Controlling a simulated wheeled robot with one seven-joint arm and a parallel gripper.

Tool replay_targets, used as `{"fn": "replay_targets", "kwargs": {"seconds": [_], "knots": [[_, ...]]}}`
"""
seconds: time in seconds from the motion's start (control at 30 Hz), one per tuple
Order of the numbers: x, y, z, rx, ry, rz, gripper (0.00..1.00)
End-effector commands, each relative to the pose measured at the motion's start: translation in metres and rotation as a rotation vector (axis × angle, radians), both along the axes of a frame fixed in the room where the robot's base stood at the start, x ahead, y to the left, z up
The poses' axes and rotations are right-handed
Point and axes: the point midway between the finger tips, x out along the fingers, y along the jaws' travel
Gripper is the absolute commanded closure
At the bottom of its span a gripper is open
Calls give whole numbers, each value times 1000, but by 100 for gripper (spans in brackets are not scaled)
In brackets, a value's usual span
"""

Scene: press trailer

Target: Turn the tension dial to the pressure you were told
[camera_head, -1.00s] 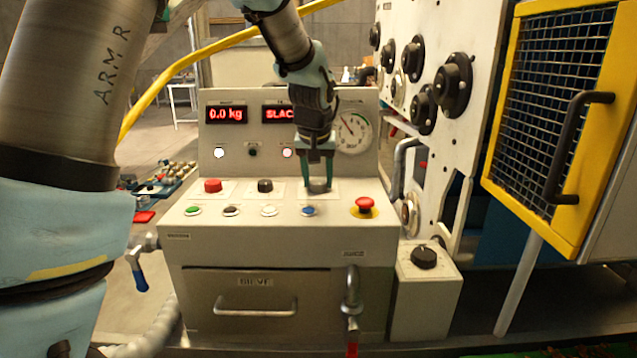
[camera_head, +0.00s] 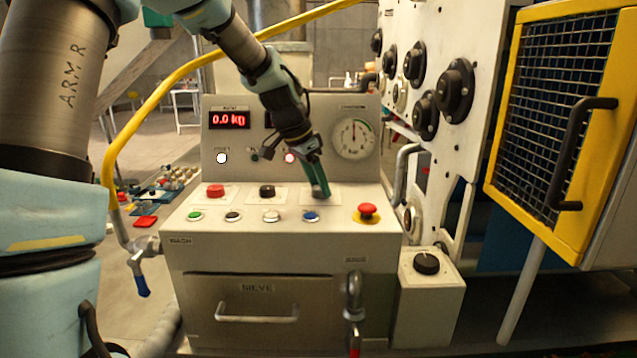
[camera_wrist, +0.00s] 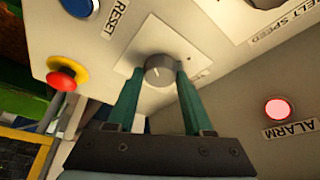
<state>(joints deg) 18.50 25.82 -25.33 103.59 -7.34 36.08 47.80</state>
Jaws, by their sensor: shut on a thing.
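The tension dial (camera_wrist: 159,70) is a small round grey knob with a pale mark, on a white plate in the wrist view. My gripper (camera_wrist: 159,80) has its green fingers on either side of the dial, closed on it. In the head view my gripper (camera_head: 318,183) reaches down to the right part of the console's (camera_head: 260,260) sloped top and hides most of the dial. A round white gauge (camera_head: 353,138) with a green arc stands on the back panel; its needle points about straight up. Its figures are too small to read.
A red emergency button (camera_head: 367,210) is right of the dial. A blue button (camera_head: 311,216) lies just in front, with other buttons leftward. A yellow mesh guard (camera_head: 555,110) stands at right.

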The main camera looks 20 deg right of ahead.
Motion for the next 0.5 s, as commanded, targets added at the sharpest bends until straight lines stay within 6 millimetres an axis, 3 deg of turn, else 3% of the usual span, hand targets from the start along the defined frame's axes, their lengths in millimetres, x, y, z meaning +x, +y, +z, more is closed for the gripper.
{"fn": "replay_targets", "kwargs": {"seconds": [0.5], "knots": [[1,1,-1,3,1,-152,100]]}}
